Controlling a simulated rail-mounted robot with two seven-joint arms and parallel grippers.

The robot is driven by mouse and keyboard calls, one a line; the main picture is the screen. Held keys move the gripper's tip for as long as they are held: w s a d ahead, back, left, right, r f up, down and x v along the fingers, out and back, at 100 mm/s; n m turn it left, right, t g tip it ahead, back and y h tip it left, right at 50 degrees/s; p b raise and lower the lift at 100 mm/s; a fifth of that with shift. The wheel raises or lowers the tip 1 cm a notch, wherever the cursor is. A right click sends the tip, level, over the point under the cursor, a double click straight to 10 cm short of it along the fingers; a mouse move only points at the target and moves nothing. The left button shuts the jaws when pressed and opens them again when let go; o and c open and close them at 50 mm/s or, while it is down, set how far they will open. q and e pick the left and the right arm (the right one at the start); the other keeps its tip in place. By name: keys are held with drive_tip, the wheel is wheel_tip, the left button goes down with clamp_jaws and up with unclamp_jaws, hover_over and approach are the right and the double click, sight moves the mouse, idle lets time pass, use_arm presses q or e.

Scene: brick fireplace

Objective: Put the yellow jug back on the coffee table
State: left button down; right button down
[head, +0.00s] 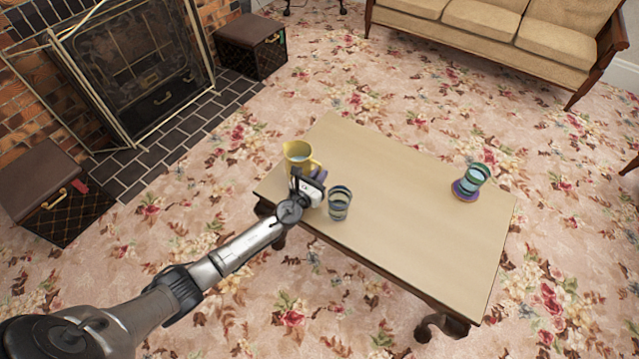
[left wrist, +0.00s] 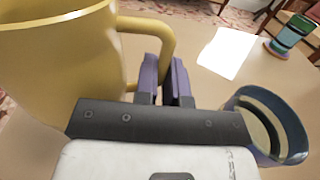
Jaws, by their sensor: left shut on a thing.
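The yellow jug (head: 298,151) is at the left end of the coffee table (head: 400,210), near its corner. My left gripper (head: 309,180) is at the jug's near side. In the left wrist view the jug (left wrist: 55,65) fills the left part, and the purple fingers (left wrist: 166,82) are shut on its handle. The jug's base is hidden, so I cannot tell whether it touches the tabletop. My right gripper is not in view.
A striped glass (head: 339,203) stands close to the right of my left gripper. Another striped cup (head: 474,178) is on a purple coaster (head: 464,191) near the table's right end. The middle of the tabletop is clear. A sofa (head: 490,30) stands behind.

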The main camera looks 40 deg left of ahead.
use_arm(q)
wheel_tip(320, 180, down, 3)
drive_tip(key=shift+r+b, duration=0.1)
drive_tip(key=shift+b, duration=0.95)
drive_tip(key=c, duration=1.2)
unclamp_jaws()
drive_tip(key=shift+f, duration=0.2)
drive_tip(key=shift+r, duration=0.1)
